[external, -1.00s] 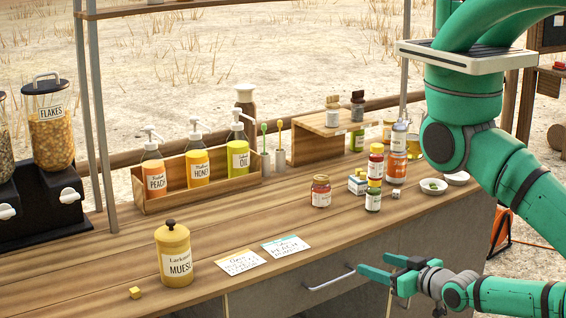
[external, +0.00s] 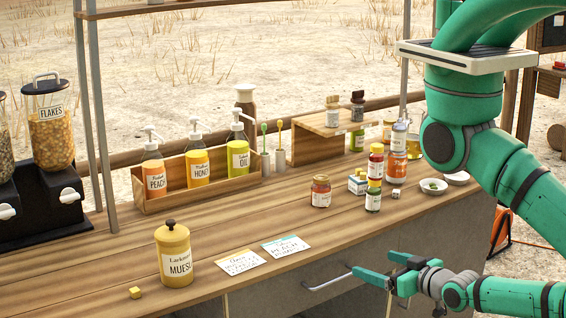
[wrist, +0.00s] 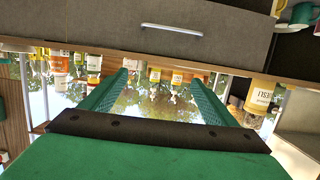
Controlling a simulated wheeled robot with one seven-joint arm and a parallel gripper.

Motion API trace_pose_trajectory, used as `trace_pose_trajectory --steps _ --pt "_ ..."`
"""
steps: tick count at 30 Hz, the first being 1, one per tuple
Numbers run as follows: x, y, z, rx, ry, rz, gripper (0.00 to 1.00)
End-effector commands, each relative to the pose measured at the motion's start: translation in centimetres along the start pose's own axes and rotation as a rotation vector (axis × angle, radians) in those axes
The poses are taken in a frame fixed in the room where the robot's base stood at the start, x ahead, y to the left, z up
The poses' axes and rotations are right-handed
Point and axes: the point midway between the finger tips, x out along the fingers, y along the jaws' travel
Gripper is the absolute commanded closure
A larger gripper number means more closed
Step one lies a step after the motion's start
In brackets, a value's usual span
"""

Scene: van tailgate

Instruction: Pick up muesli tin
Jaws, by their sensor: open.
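The muesli tin (external: 174,256) is a yellow canister with a brown knobbed lid and a white label. It stands upright on the wooden counter, at the front left in the external view. In the wrist view the scene appears upside down, and the tin (wrist: 262,95) is at the right, outside the jaws. My gripper (external: 376,268) is open and empty, in front of the counter by a drawer handle, well to the right of the tin. Both green fingers show in the wrist view (wrist: 158,78), with nothing held between them.
A small yellow cube (external: 135,292) lies left of the tin. Two label cards (external: 262,255) lie flat to its right. A wooden bottle box (external: 205,190) stands behind. Several jars, including a red one (external: 321,192), stand farther right. The drawer handle (external: 327,282) juts from the counter front.

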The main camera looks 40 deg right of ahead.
Motion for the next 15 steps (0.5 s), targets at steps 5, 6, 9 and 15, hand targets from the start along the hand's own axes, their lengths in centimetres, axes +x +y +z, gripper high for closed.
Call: trace_pose_trajectory --steps 5,6,9,15 --pt "1.2 -0.7 -0.1 -0.004 0.013 -0.029 0.19" --pt "1.9 -1.1 -0.2 -0.007 0.020 -0.045 0.19" --pt "4.3 -2.7 -0.6 -0.014 0.042 -0.103 0.19" --pt "9.2 -7.5 -1.8 -0.028 0.085 -0.239 0.19"
